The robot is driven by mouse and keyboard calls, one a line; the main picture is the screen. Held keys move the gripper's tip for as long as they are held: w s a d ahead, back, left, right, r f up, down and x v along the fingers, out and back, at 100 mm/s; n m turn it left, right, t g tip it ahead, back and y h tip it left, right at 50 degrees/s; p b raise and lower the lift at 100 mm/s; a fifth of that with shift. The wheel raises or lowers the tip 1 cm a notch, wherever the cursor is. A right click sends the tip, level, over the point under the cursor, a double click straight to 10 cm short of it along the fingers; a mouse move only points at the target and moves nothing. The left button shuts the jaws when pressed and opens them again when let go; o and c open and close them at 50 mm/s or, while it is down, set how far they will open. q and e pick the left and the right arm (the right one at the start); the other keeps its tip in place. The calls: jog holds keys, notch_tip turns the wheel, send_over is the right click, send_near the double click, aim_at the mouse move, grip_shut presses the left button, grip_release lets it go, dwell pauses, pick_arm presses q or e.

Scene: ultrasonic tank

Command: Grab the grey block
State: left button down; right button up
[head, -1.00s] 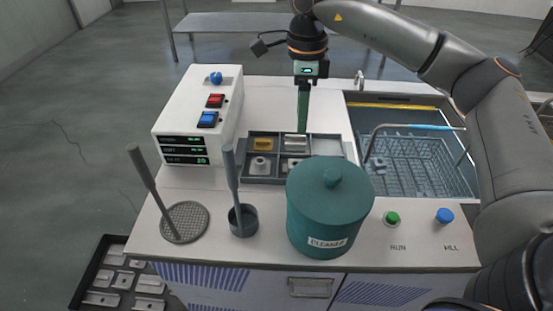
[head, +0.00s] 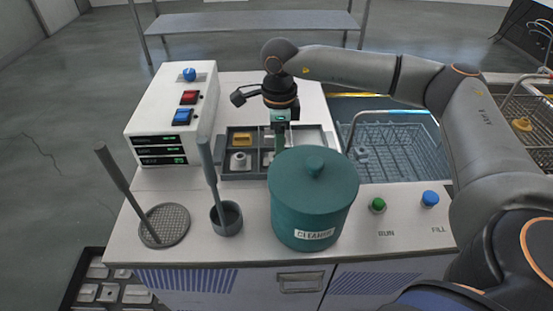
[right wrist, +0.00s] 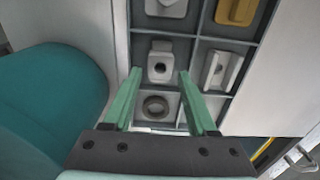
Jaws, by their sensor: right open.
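A divided grey tray (head: 243,174) holds several small parts. In the right wrist view a pale grey block with a dark hole (right wrist: 160,73) sits in a middle compartment. A lighter grey bar-shaped block (right wrist: 221,72) sits in the compartment to its right. My right gripper (right wrist: 160,73) is open and empty, its green fingers on either side of the holed block in the picture. I cannot tell whether the tips are above the block or beside it. In the head view the right gripper (head: 279,150) reaches down over the tray, its lower end partly hidden behind the canister. My left gripper is not in view.
A teal cleaner canister (head: 313,205) stands close in front of the tray. A yellow block (head: 242,139) and a ring (right wrist: 156,107) occupy other compartments. A white control box (head: 170,120) stands left; the tank with a wire basket (head: 400,150) is right.

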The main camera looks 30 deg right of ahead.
jog(key=shift+f, duration=0.95)
grip_shut()
